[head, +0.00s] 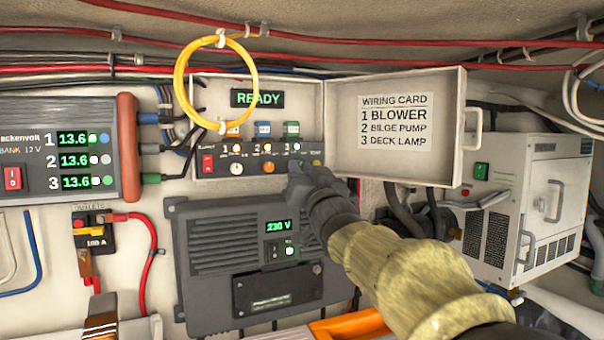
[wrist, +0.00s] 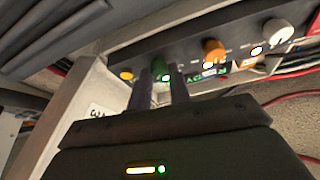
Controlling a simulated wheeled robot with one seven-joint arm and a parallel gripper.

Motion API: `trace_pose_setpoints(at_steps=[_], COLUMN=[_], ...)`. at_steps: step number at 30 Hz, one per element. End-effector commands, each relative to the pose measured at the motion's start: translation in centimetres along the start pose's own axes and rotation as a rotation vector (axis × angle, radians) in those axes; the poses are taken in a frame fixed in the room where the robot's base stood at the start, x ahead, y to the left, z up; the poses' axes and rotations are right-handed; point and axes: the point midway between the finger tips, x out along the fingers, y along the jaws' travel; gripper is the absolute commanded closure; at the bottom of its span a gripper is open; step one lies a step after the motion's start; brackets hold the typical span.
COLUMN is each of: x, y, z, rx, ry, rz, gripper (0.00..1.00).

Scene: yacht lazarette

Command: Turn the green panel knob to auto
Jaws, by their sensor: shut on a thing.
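The switch panel (head: 222,170) sits in an open white box on the back wall, with a white knob (head: 236,169), an orange knob (head: 268,167) and a third position marked 3. My gripper (head: 296,172) is at that third position and covers the knob in the head view. In the wrist view the panel appears upside down. There the green knob (wrist: 165,72) shows between the two fingers of my gripper (wrist: 163,88), which are shut on it. The orange knob (wrist: 213,50) and white knob (wrist: 278,31) are beside it. The green knob's pointer direction cannot be made out.
The open box door (head: 398,128) with a wiring card is close to the right of my arm. A yellow cable loop (head: 178,85) hangs by the box's left side. A grey 230 V unit (head: 225,270) is below, and a white cabinet (head: 525,200) stands right.

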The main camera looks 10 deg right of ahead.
Motion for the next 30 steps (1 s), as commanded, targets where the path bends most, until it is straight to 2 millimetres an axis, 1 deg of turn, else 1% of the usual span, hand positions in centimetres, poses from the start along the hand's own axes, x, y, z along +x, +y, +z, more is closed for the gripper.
trace_pose_setpoints(at_steps=[21, 30], x=[0.08, 0.09], y=[0.49, 0.5], z=[-0.13, -0.08], rx=[-0.506, -0.622], ry=[-0.002, -0.002], rz=[-0.208, -0.258], gripper=[1.0, 1.0])
